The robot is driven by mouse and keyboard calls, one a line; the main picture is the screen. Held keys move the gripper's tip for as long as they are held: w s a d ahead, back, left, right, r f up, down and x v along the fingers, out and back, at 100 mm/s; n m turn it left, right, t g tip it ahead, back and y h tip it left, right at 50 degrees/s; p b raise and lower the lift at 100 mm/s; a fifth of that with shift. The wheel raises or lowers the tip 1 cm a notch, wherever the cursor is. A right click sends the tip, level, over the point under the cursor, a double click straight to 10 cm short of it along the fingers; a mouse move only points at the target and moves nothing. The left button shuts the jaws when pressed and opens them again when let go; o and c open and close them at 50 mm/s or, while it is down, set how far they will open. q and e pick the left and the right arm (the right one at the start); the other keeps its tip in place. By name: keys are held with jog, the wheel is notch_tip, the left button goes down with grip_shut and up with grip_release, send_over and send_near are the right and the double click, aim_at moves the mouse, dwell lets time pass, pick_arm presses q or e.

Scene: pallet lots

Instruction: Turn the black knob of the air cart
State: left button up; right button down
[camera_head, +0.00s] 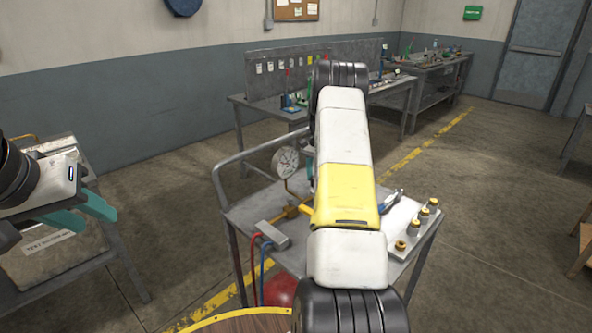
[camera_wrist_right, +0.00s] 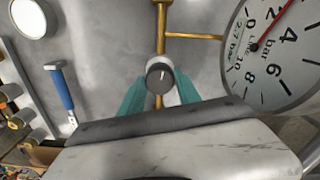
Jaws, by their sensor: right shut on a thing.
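The black knob (camera_wrist_right: 159,76) sits on a brass pipe of the air cart (camera_head: 245,213); its white mark points roughly up in the right wrist view. My right gripper (camera_wrist_right: 160,88) has its teal fingers on either side of the knob, shut on it. In the head view my right arm hides the knob and most of that gripper. My left gripper (camera_head: 92,212) is open and empty at the left.
A blue-handled tool (camera_wrist_right: 62,92) and several yellow-ringed fittings (camera_head: 424,218) lie on the cart top. Red and blue hoses (camera_head: 254,262) hang at its front. A grey bench (camera_head: 115,262) stands under my left gripper.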

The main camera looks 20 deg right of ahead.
jog(key=shift+r, duration=0.1)
jog(key=c, duration=0.9)
grip_release()
jog(key=shift+o, duration=0.2)
jog(key=shift+r, duration=3.85)
jog(key=shift+a+r, duration=0.1)
